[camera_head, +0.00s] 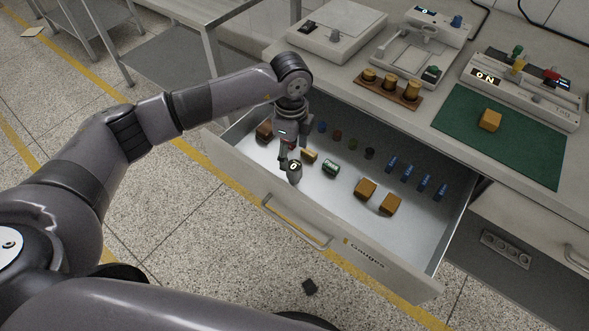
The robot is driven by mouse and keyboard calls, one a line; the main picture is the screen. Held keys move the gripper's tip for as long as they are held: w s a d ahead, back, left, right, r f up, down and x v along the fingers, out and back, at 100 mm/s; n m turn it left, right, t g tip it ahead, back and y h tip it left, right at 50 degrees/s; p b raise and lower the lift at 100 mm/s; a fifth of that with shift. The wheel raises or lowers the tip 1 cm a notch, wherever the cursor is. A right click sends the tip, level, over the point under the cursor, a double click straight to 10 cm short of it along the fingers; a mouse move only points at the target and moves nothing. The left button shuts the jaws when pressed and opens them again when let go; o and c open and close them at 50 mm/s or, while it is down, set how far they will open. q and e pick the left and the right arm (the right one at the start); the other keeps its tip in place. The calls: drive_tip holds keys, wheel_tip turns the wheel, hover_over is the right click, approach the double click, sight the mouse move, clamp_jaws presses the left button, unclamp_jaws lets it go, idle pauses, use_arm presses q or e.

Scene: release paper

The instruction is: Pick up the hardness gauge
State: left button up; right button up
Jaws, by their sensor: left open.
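The open drawer (395,235), labelled Gauges, holds several small items. My left gripper (289,164) is inside the drawer's left part, pointing down, with its jaws open. A small dark piece with a white "0" (293,166) shows at the fingertips; it may be the hardness gauge, but I cannot tell it apart from the fingers clearly. A tan block (309,156) lies just right of the fingers, and a green cylinder with a pale label (331,167) lies farther right. My right gripper is not in view.
The drawer also holds orange-brown blocks (366,188), several blue pieces (408,172) and small dark cylinders (353,143). The counter above carries a wooden rack with brass weights (387,90), a green mat (460,150) and instruments (337,30). The drawer's middle front is clear.

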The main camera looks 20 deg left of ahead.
sight(293, 165)
use_arm(q)
drive_tip(key=shift+f, duration=1)
drive_tip(key=f, duration=0.3)
drive_tip(key=shift+s+d+f+p, duration=0.25)
drive_tip(key=shift+f+p, duration=0.1)
drive_tip(key=shift+f, duration=0.6)
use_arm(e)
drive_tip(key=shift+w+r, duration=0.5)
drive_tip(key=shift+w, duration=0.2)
use_arm(q)
drive_tip(key=shift+c, duration=0.3)
clamp_jaws()
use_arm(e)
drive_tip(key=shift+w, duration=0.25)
